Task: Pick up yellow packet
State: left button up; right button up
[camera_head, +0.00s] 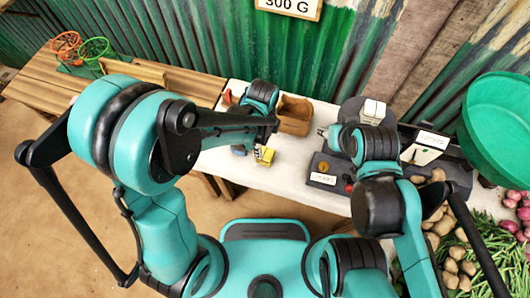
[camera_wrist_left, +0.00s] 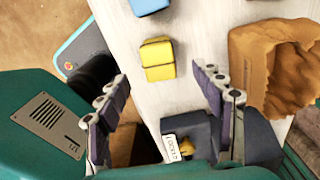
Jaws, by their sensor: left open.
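The yellow packet (camera_head: 265,155) lies on the white table in the head view, partly hidden by my left arm. In the left wrist view, the yellow packet (camera_wrist_left: 158,60) lies just beyond and between the spread fingers of my left gripper (camera_wrist_left: 161,76). This gripper is open and empty, with the packet apart from both fingers. In the head view the left gripper is mostly hidden behind my forearm. My right gripper (camera_head: 323,132) is over the table near the dark scale, well right of the packet; its opening is too small to judge.
A blue packet (camera_wrist_left: 148,5) lies beyond the yellow one. A brown open container (camera_head: 295,115) stands right of it. A dark device with a label (camera_head: 323,172) and a green basin (camera_head: 500,125) are on the right. Potatoes (camera_head: 455,265) and green beans lie at lower right.

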aim_at(265, 152)
pick_arm(q)
jog(key=f, duration=0.2)
jog(key=f+b, duration=0.1)
jog(key=shift+s, duration=0.25)
jog(key=f+b, duration=0.1)
jog(key=f, duration=0.1)
jog(key=f+b, duration=0.1)
jog(key=f, duration=0.2)
jog(key=shift+d+b, duration=0.2)
jog(key=shift+b, duration=0.2)
jog(key=shift+r, duration=0.15)
jog(key=c, duration=1.4)
jog(key=shift+r, duration=0.1)
